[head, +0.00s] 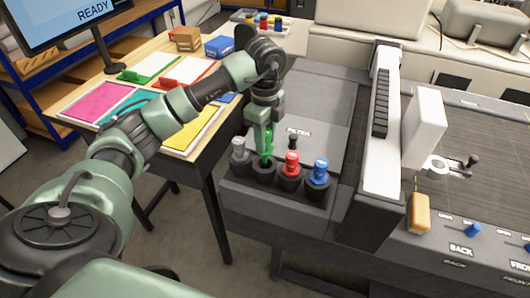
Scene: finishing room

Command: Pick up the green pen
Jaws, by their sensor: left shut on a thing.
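The green pen (267,147) stands in a dark holder at the front left corner of the grey machine, in a row with a grey, a red and a blue pen. My left gripper (263,133) points down over it and is shut on its upper part. The fingers hide some of the pen. Its lower end is at the dark holder cup (264,169), and I cannot tell whether it is still seated there. My right gripper is not in view.
The grey pen (239,152), red pen (290,164) and blue pen (319,171) stand close by. A small black knob (293,141) is just behind. A wooden table (206,150) with coloured sheets is left. The machine's white gantry (379,130) rises to the right.

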